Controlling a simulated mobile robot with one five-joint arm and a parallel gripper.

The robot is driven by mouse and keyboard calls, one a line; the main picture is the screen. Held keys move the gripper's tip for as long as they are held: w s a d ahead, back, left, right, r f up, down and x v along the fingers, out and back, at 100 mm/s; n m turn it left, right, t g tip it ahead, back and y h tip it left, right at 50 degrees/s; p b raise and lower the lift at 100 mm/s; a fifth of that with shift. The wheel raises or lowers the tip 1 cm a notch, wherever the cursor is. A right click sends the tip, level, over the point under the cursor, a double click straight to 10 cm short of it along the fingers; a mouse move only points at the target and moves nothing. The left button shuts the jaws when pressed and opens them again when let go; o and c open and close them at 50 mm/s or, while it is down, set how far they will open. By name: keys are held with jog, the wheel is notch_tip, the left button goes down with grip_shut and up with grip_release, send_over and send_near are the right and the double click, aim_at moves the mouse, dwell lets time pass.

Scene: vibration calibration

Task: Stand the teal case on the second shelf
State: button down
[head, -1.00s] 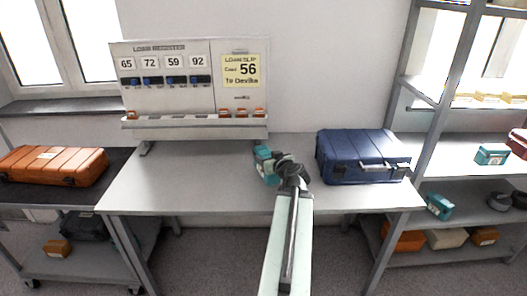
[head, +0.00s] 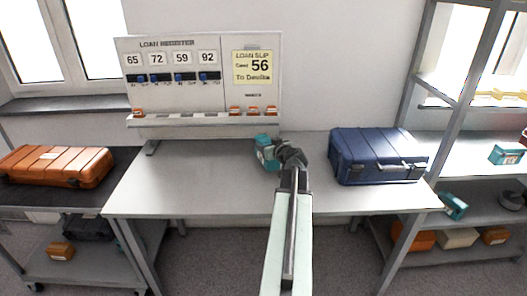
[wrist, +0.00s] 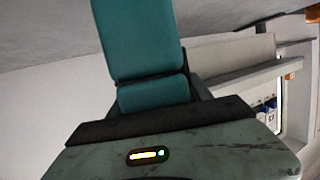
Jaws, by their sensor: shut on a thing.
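A small teal case (head: 265,152) is held at the end of my arm, in front of the grey table's back part. My gripper (head: 287,156) is shut on it. In the wrist view the teal case (wrist: 138,42) rises from between the dark jaws (wrist: 160,112), and its far end is cut off by the frame. The shelf rack at the right has several levels. One shelf (head: 435,149) bears another teal case (head: 506,153). The shelf below it (head: 475,215) bears a tilted teal case (head: 453,206).
A large blue case (head: 378,157) stands on the table (head: 200,185), between my gripper and the rack. The loan register board (head: 205,85) stands at the back left. An orange case (head: 55,166) lies on a cart at the left. The table's front left is clear.

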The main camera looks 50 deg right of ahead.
jog(key=shift+w+d+f+b, duration=0.3)
jog(key=shift+w+b, duration=0.05)
jog(key=shift+w, duration=0.25)
jog(key=f+b, duration=0.3)
jog(key=shift+s+d+f, duration=0.15)
jog(key=shift+s+f, duration=0.05)
jog(key=shift+s, duration=0.2)
jog(key=shift+w+a+r, duration=0.15)
jog(key=shift+w+a, duration=0.1)
jog(key=shift+w, duration=0.2)
jog(key=c, duration=0.9)
grip_release()
jog(key=shift+s, duration=0.1)
jog(key=o, duration=0.4)
jog(key=shift+o, duration=0.2)
